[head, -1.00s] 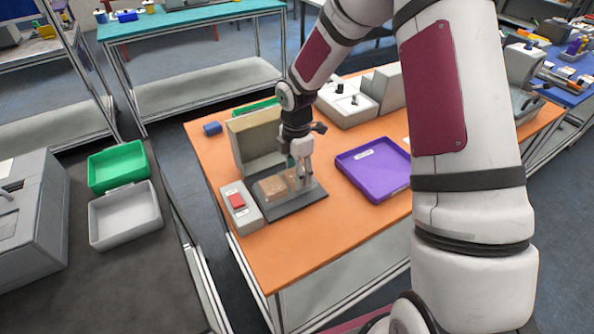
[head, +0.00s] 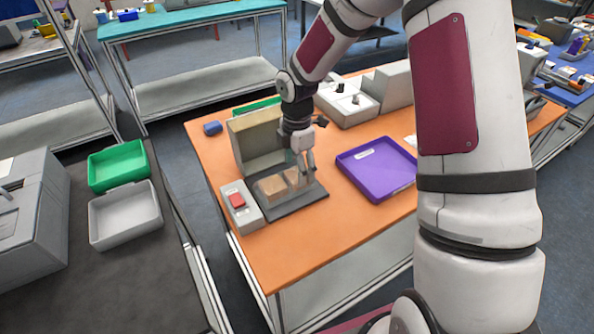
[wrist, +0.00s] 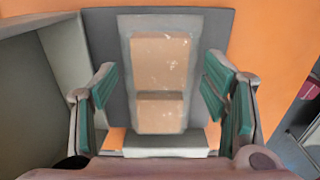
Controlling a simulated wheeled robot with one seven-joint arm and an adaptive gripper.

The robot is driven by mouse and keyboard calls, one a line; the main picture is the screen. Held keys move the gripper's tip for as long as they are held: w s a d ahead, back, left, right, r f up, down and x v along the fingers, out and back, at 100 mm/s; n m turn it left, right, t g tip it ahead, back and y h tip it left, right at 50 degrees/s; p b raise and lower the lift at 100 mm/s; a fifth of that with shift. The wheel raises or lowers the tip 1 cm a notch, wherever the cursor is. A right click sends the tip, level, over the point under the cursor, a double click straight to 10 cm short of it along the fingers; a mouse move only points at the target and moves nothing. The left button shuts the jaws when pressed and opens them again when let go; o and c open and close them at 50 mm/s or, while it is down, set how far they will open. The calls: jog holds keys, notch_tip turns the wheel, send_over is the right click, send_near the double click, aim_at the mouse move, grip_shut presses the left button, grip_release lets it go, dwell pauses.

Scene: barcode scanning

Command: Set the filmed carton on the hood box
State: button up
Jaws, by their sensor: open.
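The filmed carton (head: 272,188) is brown, with clear film around it, and lies on the dark flat bed of a sealer with an upright beige hood (head: 258,143). In the wrist view the carton (wrist: 162,65) shows two brown faces inside a greyish film margin. My gripper (head: 302,168) is above the bed at the carton's right end. In the wrist view my open fingers (wrist: 158,85) stand to the left and right of the carton, with gaps on both sides. I cannot tell for sure which thing is the hood box; the beige hood is the likeliest.
A control box with a red button (head: 237,200) stands left of the bed. A purple tray (head: 375,188) lies to the right on the orange table (head: 300,262). A white box unit (head: 345,104) stands behind. Green (head: 117,184) and grey bins (head: 125,235) are at left.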

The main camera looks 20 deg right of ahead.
jog(key=s+r+m+t+h, duration=0.1)
jog(key=s+r+m, duration=0.2)
jog(key=r, duration=0.7)
jog(key=s+r+m, duration=0.2)
jog(key=s+r, duration=0.1)
jog(key=r, duration=0.6)
jog(key=s+r+m+t, duration=0.1)
jog(key=s+r+m, duration=0.2)
jog(key=s+m, duration=0.2)
jog(key=s+r+m+t, duration=0.2)
jog(key=s+m, duration=0.3)
jog(key=s, duration=0.3)
jog(key=s+r+m+t+y, duration=0.1)
jog(key=s+r+m, duration=0.2)
jog(key=s+m, duration=0.2)
jog(key=shift+s+r+b, duration=0.3)
jog(key=shift+s+r, duration=0.1)
jog(key=shift+s, duration=0.65)
